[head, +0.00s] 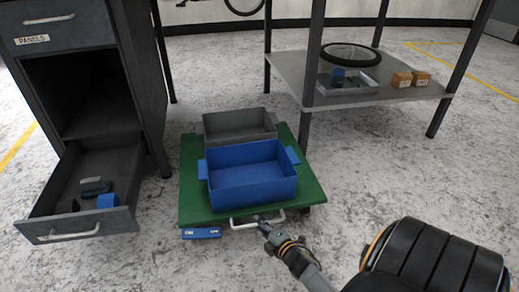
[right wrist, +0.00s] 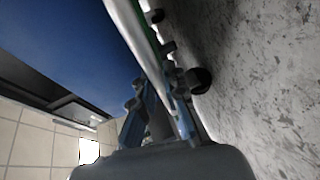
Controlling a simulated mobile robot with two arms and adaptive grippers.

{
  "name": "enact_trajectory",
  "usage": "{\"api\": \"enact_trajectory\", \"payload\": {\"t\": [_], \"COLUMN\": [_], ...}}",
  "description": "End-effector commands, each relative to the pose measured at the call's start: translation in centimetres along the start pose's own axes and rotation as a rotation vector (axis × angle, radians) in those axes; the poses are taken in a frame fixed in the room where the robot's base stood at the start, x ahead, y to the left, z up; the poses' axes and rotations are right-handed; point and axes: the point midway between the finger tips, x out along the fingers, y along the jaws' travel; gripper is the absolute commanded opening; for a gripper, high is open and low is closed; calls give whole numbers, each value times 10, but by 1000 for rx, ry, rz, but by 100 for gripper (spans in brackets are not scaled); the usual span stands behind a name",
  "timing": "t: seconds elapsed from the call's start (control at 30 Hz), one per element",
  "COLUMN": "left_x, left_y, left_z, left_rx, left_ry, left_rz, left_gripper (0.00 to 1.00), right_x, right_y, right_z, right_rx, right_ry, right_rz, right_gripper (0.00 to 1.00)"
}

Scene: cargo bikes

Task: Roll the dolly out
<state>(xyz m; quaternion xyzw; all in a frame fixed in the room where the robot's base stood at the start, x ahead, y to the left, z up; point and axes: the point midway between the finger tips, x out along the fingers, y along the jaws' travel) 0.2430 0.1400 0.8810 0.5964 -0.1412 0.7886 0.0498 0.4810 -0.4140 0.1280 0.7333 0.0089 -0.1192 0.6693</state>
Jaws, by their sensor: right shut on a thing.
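The dolly (head: 194,204) is a green platform on the floor, between the drawer cabinet and the shelf table. It carries a blue bin (head: 252,198) in front and a grey bin (head: 238,123) behind it. A pale handle bar (head: 245,224) sticks out from its front edge. My right gripper (head: 263,228) is at this handle, shut on it. In the right wrist view the handle (right wrist: 150,55) runs between the fingers (right wrist: 158,112), and a dark caster shows beyond. My left gripper is in neither view.
A dark cabinet (head: 163,90) with an open lower drawer (head: 68,228) stands close on the left; the drawer holds small parts. A shelf table (head: 360,97) with a wheel, tray and boxes stands at the back right. The speckled floor (head: 340,180) to the right is clear.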

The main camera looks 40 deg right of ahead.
Motion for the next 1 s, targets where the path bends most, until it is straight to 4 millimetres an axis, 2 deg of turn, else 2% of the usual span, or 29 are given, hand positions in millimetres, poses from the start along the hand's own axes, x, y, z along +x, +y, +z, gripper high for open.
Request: {"api": "enact_trajectory", "payload": {"t": [0.27,0.3,0.4,0.77,0.87,1.0], "left_x": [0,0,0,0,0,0], "left_y": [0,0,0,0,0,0], "left_z": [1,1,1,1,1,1], "left_rx": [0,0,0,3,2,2], "left_ry": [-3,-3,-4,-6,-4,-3], "left_rz": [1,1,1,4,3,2], "left_gripper": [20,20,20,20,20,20], "right_x": [0,0,0,-1,-2,-7], "right_y": [-1,-1,-1,3,12,36], "right_z": [1,1,1,0,0,-2], "right_rx": [1,1,0,-2,-3,-5], "right_ry": [-2,-2,-2,0,1,3], "right_rz": [-2,-2,-2,0,1,4], "right_gripper": [0,18,36,36,36,36]}}
